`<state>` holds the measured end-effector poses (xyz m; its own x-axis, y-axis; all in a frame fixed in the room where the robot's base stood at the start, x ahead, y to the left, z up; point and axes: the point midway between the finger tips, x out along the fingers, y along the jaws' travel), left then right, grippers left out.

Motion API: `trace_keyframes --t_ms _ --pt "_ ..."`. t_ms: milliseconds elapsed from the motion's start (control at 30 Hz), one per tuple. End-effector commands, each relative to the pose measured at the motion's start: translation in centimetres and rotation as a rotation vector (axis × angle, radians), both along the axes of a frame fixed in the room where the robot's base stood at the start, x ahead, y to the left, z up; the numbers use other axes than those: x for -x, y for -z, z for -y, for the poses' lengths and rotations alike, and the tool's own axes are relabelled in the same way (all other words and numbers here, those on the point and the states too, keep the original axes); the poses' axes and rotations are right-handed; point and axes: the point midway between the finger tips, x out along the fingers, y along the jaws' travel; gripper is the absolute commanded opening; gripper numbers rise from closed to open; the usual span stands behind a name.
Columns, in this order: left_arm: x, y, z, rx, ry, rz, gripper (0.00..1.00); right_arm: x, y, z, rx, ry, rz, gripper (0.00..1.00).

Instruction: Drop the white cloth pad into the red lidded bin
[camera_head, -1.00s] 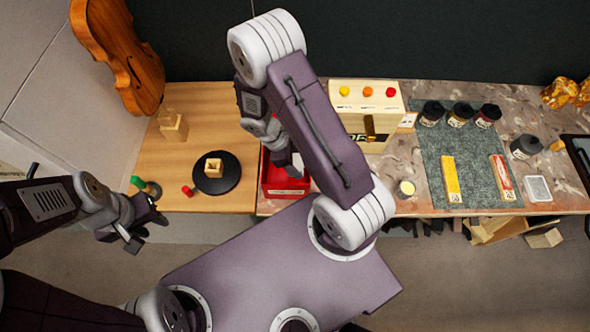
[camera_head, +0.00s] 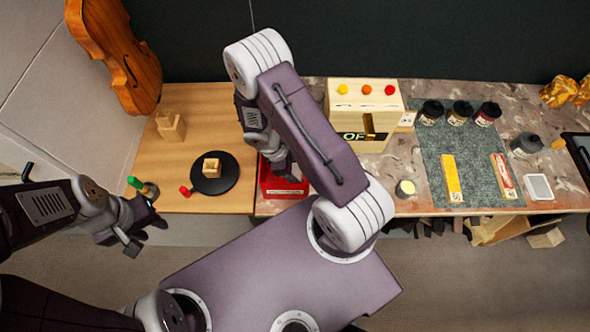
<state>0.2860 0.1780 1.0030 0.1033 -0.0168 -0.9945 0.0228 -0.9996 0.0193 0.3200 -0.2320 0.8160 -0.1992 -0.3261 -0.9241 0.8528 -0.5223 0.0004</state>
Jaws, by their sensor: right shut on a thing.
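The red bin (camera_head: 287,189) stands at the front edge of the bench, left of the middle, with a pale label on its front. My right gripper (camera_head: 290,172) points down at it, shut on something. My arm hides part of the bin, and I cannot make out the held thing or how the lid stands. I cannot identify the white cloth pad for certain. My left gripper (camera_head: 146,233) is open and empty in front of the bench's left part.
A black round plate (camera_head: 216,186) with a wooden block, a green-topped item (camera_head: 136,183) and a small red piece (camera_head: 185,191) are left of the bin. A wooden box with coloured buttons (camera_head: 345,103) stands behind. Dark jars and a grey-green mat (camera_head: 470,178) are on the right.

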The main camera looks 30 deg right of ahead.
Motion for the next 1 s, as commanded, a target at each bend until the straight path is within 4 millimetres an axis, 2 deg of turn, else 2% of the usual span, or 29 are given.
trace_keyframes --t_ms 233,267,300,333,567,667,733,800,1000 --pt "0.0 0.4 0.0 0.000 0.000 0.000 0.36 0.0 0.5 0.0 0.000 0.000 0.000 0.17" --pt "0.0 0.4 0.0 0.000 0.000 0.000 0.36 0.0 0.5 0.0 0.000 0.000 0.000 0.71" --pt "0.0 0.4 0.0 0.000 0.000 0.000 0.36 0.0 0.5 0.0 0.000 0.000 0.000 0.82" --pt "0.0 0.4 0.0 0.000 0.000 0.000 0.36 0.0 0.5 0.0 0.000 0.000 0.000 0.84" --pt "0.0 0.4 0.0 0.000 0.000 0.000 0.36 0.0 0.5 0.0 0.000 0.000 0.000 0.84" --pt "0.0 -0.1 0.0 0.000 0.000 0.000 0.36 0.0 -0.1 0.0 0.000 0.000 0.000 0.84" --pt "0.0 -1.4 0.0 0.000 0.000 0.000 0.36 0.0 -1.4 0.0 0.000 0.000 0.001 0.84" --pt "0.0 -1.2 0.0 0.000 0.000 0.001 0.36 -0.5 -2.4 -0.5 0.000 -0.001 0.007 0.84" --pt "0.0 -1.7 0.0 0.000 0.000 0.000 0.36 -1.6 -7.5 -2.4 -0.001 -0.001 0.008 0.84"
